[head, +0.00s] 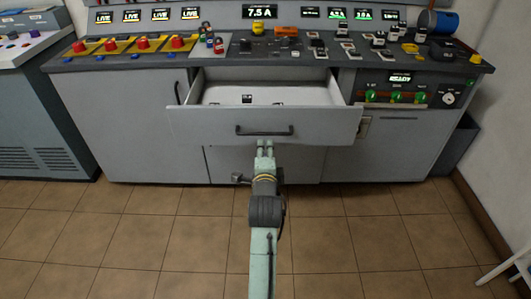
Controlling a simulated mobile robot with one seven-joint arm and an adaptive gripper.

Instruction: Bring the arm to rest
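My arm reaches forward from the bottom middle of the head view. My gripper (265,146) is at its far end, in front of the grey cabinet and just below the handle (265,130) of an open drawer (330,125). The gripper looks apart from the handle, though the depth between them is hard to judge. The fingers are small and close together in this view. No held thing shows at the fingertips.
The drawer is pulled out and has small dark items (248,99) inside. The bench top (290,60) above carries switches, red knobs and displays. A grey bin (459,145) stands at the right. The tiled floor (150,235) is clear on both sides of my arm.

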